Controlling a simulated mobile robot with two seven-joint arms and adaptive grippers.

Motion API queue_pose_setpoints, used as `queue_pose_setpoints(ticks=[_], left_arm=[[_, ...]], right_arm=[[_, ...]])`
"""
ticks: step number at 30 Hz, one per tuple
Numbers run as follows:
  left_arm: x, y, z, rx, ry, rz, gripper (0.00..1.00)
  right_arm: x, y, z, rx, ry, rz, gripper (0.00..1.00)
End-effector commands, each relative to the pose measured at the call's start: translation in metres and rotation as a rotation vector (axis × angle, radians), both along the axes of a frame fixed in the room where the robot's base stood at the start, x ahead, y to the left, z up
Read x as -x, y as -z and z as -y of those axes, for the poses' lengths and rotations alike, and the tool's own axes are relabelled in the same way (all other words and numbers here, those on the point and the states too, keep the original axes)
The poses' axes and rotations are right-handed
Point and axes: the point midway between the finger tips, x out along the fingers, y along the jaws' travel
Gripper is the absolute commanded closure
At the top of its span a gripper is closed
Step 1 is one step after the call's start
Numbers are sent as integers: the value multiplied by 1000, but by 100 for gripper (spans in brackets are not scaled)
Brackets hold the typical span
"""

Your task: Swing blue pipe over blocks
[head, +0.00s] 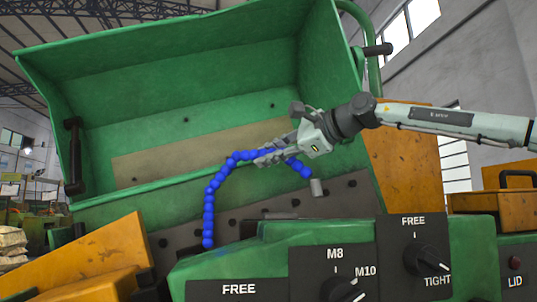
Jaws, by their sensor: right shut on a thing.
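The blue pipe (209,205) is a beaded, bent hose in the head view. It arches from a low end at the left up to my right gripper (268,157), then runs down to a short grey end piece (317,187) at the right. My right gripper is shut on the pipe near the top of its arch, in front of the green bin's lower edge. Grey blocks (280,215) show low on the dark plate (340,195) behind the front housing; they are partly hidden. My left gripper is not in view.
A large open green bin (180,90) with dark side handles stands behind. In front is a green housing with dark panels and knobs (427,258) marked FREE, TIGHT, M8 and M10. Orange covers (100,255) flank it. A LID button (515,263) is at the right.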

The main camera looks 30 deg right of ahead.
Motion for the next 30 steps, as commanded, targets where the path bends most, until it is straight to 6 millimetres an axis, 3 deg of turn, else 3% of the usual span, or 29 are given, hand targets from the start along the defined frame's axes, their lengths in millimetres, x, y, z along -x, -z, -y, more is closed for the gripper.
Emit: queue_pose_setpoints(ticks=[14,15,20,30], left_arm=[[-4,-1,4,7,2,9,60],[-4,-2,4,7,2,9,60],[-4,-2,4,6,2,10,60],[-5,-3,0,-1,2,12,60]], right_arm=[[0,5,-3,4,-4,-11,100],[0,5,-3,3,-5,-11,78],[0,4,-2,3,-3,-7,59],[3,0,0,0,0,-1,59]])
